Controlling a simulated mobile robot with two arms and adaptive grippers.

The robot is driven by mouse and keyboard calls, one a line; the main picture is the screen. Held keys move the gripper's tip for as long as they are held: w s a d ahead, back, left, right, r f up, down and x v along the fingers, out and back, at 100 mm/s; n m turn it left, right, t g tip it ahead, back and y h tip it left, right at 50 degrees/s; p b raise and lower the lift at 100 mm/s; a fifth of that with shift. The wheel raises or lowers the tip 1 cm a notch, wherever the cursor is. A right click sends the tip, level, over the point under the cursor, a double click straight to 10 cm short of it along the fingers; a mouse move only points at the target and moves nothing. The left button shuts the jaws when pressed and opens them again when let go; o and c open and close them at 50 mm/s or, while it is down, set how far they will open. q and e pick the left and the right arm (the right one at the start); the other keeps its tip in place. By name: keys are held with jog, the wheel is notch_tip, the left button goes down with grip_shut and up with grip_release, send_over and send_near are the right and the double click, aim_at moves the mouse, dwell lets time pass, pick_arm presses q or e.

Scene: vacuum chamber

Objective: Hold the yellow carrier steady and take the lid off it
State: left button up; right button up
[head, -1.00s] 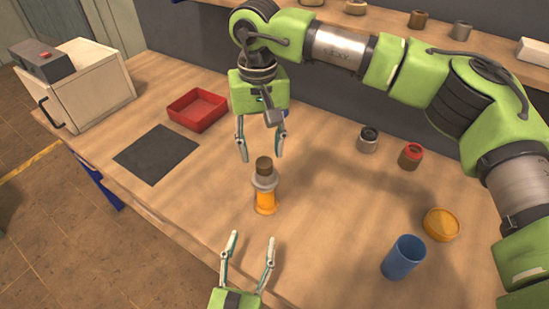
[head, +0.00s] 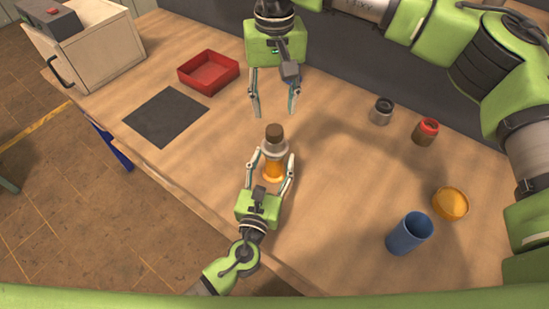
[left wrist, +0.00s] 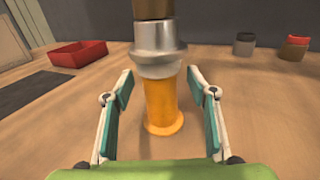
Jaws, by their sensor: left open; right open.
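The yellow carrier (head: 273,169) stands upright on the wooden table, with a grey metal lid (head: 274,147) topped by a dark brown knob (head: 274,131). In the left wrist view the carrier's yellow body (left wrist: 161,104) stands between the open fingers, with the grey lid (left wrist: 158,45) above them. My left gripper (head: 272,160) is open, its fingers on either side of the carrier; gaps show on both sides in the left wrist view. My right gripper (head: 273,112) is open and empty, above and behind the carrier, pointing down.
A red tray (head: 209,73) and a dark mat (head: 166,117) lie to the left. A grey jar (head: 381,112), a red-topped jar (head: 425,132), an orange dish (head: 451,204) and a blue cup (head: 408,234) stand to the right. A white box (head: 98,48) stands at far left.

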pick_arm(q)
jog(key=shift+x, duration=0.95)
